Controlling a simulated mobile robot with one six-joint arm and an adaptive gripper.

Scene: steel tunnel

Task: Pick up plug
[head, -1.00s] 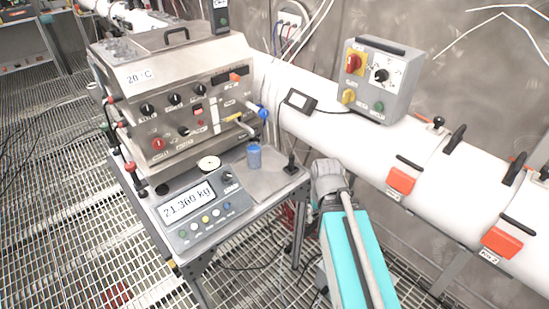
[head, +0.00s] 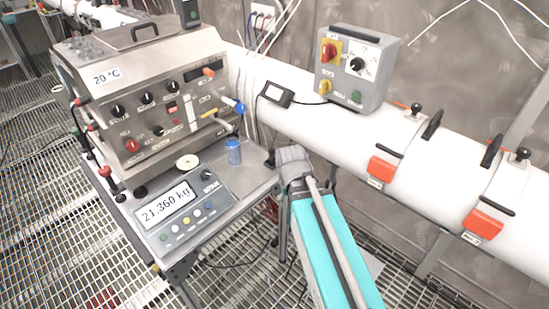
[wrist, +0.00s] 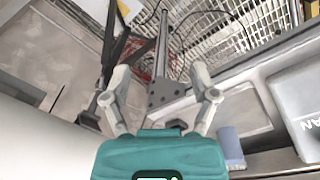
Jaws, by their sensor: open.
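No thing shows clearly as a loose plug. A small black upright piece (head: 270,157) stands at the table's right corner in the head view, partly hidden behind my arm; I cannot tell whether it is the plug. My gripper (wrist: 160,95) is open in the wrist view, its two grey fingers wide apart with nothing held between them. Beyond the gap are a dark grey bracket and post (wrist: 164,92). A blue cylinder (head: 233,152) stands on the table left of my arm; it also shows right of the fingers in the wrist view (wrist: 230,143). My fingertips are hidden in the head view.
A scale reading 21.360 kg (head: 182,212) and a white ring (head: 187,161) lie on the steel table (head: 212,158). A steel control box (head: 150,110) stands behind. A white pipe (head: 330,132) with orange clamps runs along the right wall, with a grey switch box (head: 355,68) on it.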

